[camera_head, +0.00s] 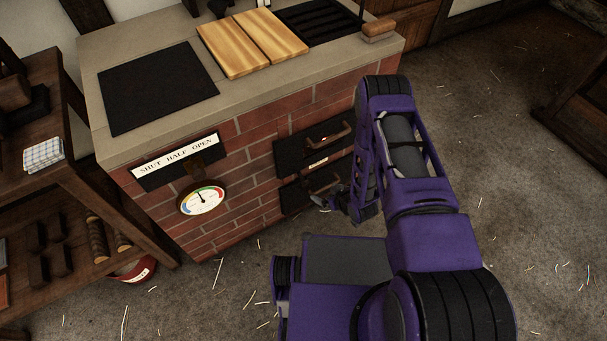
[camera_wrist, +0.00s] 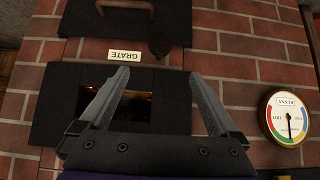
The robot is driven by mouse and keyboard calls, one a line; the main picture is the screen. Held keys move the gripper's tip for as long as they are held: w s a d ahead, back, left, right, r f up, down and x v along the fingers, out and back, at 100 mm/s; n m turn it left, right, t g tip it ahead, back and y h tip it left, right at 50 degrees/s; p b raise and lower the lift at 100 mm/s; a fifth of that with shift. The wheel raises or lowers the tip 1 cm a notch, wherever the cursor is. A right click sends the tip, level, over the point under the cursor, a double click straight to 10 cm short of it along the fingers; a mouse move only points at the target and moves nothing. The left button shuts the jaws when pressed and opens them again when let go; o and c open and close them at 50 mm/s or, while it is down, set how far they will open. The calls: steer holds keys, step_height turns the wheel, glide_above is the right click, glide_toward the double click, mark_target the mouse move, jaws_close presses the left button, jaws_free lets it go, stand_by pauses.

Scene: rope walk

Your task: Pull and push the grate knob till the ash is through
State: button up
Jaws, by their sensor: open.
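In the wrist view a white plate lettered GRATE (camera_wrist: 122,56) sits on the brick front between two black panels. A dark, rounded piece, perhaps the grate knob (camera_wrist: 159,43), stands just beside that plate; its shape is hard to make out. My gripper (camera_wrist: 160,75) is open, with nothing between its fingers, in front of the black panel that has a dark opening (camera_wrist: 130,103) with a faint orange glow. The dark piece lies beyond the fingertips, apart from them. In the head view my arm partly covers this side of the front. I see no ash clearly.
The dial gauge (camera_head: 202,200) hangs on the brick front; it also shows in the wrist view (camera_wrist: 287,117). A SHUT HALF OPEN plate (camera_head: 178,155) is above it. A dark shelf (camera_head: 70,190) stands at left. Pale fibres litter the open floor (camera_head: 520,190) at right.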

mark_target(309, 185)
steer(key=b+x, duration=0.4)
steer(key=x, duration=1.3)
steer(key=shift+b, duration=0.35)
steer(key=shift+c, duration=0.4)
steer(key=shift+w, duration=0.1)
jaws_close()
